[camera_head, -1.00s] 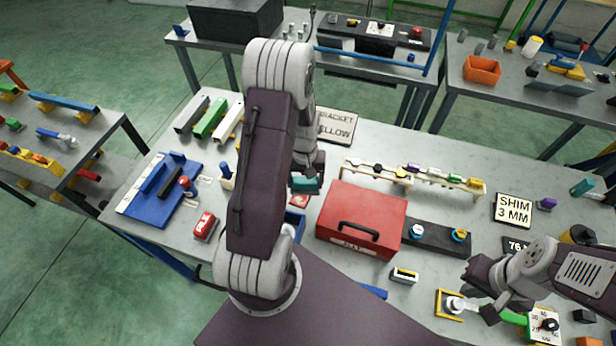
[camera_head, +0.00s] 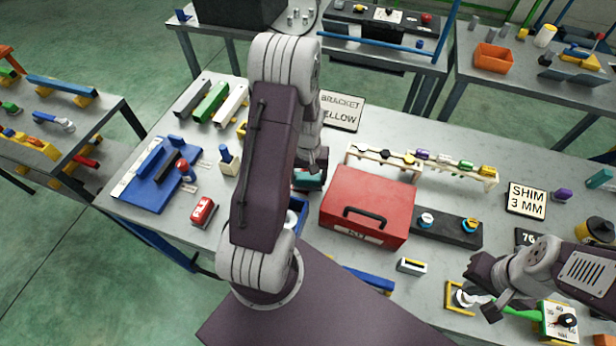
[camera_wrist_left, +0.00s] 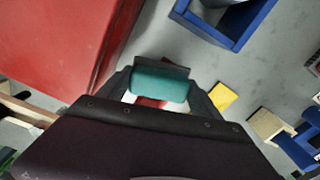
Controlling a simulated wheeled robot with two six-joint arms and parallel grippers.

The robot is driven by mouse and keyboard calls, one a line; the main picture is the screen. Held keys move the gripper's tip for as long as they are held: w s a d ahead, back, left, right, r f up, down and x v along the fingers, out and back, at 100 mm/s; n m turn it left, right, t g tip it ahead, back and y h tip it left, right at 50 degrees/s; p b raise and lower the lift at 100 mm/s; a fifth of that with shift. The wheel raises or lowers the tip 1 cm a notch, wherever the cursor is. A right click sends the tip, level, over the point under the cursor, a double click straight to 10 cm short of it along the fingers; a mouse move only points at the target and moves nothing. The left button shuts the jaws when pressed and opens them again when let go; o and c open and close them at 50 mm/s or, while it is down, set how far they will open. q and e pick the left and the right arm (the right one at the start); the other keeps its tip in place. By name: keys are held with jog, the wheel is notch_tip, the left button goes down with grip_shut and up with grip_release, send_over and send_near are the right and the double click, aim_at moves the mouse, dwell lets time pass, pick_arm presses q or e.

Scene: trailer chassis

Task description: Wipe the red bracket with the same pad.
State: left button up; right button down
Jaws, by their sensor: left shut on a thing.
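My left gripper (camera_wrist_left: 160,88) is shut on a teal pad (camera_wrist_left: 160,84), held low over the table beside the red box. The pad also shows in the head view (camera_head: 308,181), partly behind my arm. A red piece (camera_wrist_left: 150,103), probably the red bracket, shows just beyond and below the pad's edges in the left wrist view. The pad covers most of it, and I cannot tell whether they touch. My right gripper (camera_head: 486,290) is at the right, its fingers apart around or above a green-handled tool (camera_head: 522,314).
A red kit box (camera_head: 366,205) stands right beside the pad. A blue bin (camera_head: 299,213) is in front of it. A yellow piece (camera_wrist_left: 221,96) lies nearby on the table. A wooden rack (camera_head: 425,166) stands behind the box, and a blue board (camera_head: 160,180) lies at the left.

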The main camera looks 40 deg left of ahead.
pick_arm(q)
jog(key=shift+s, duration=0.15)
jog(key=shift+f+b, duration=0.75)
jog(key=shift+f, duration=0.2)
jog(key=shift+a+r, duration=0.1)
jog(key=shift+a, duration=0.15)
jog(key=a, duration=0.3)
jog(key=shift+s+a+p, duration=0.15)
jog(key=shift+s+p, duration=0.25)
jog(key=shift+w+d, duration=0.25)
jog(key=shift+d, duration=0.75)
jog(key=shift+w+d, duration=0.25)
jog(key=shift+d, duration=0.7)
